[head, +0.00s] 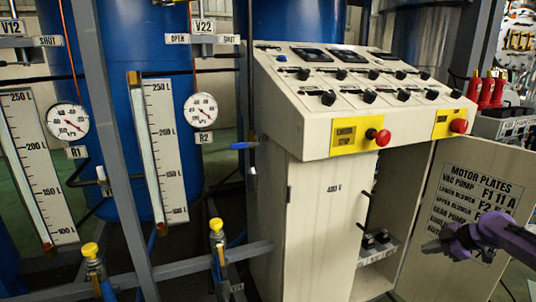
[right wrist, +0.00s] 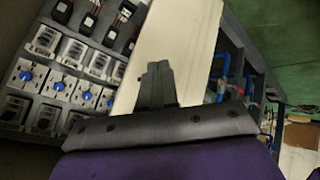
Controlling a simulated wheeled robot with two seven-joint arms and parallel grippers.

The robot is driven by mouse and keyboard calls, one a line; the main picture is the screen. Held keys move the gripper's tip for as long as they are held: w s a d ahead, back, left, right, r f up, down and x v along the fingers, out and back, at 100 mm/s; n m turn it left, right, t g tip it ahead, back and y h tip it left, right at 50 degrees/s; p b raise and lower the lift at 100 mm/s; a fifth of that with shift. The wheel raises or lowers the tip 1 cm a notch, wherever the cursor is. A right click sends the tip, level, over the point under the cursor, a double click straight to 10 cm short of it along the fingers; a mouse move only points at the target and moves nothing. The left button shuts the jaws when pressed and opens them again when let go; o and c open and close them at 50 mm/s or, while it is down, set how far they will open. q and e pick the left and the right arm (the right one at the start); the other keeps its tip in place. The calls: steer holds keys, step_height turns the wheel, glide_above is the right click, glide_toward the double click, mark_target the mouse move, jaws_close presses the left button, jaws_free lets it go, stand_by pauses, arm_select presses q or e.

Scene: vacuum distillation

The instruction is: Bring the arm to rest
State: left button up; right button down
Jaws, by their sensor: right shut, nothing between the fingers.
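My right gripper (head: 434,246) comes in from the right edge in the head view, on a purple arm. It is in front of the open cabinet door with the motor plates list (head: 478,200). In the right wrist view its dark fingers (right wrist: 157,82) are together, with nothing between them. Behind them is a pale upright panel edge (right wrist: 185,40). My left gripper is not in view.
A control console (head: 345,100) with knobs and red emergency stops (head: 380,137) stands in the middle. Its cabinet is open at the lower right. In the right wrist view, rows of electrical modules (right wrist: 70,75) lie to the left. Blue tanks (head: 150,60) with level scales stand at left.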

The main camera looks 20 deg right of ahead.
steer(key=w+a+r+m+t+h, duration=0.2)
steer(key=w+a+r+m+t, duration=0.15)
steer(key=w+a+m, duration=0.7)
steer(key=s+a+f+m+h+p, duration=0.1)
steer(key=s+a+f+m, duration=0.2)
steer(key=a+f+m, duration=0.3)
steer(key=s+a+f+m+h+p, duration=0.15)
steer(key=a+f+m, duration=0.25)
steer(key=a, duration=0.5)
steer(key=s+a+f+m+g+h+p, duration=0.1)
steer(key=s+a+f+g, duration=0.1)
steer(key=s+a+f, duration=0.3)
steer(key=s+f+m+g+p, duration=0.1)
steer(key=s+f, duration=0.1)
steer(key=s, duration=0.5)
steer(key=s+a+f+n+g+p, duration=0.1)
steer(key=s+a+f+n+g, duration=0.1)
steer(key=s, duration=1)
steer(key=s+a+f+n+g+h+p, duration=0.1)
steer(key=s+f+n+g, duration=0.1)
steer(key=s, duration=1.1)
steer(key=shift+s+a+f+g+p, duration=0.3)
steer(key=shift+a+f+g+p, duration=0.1)
steer(key=shift+g, duration=0.15)
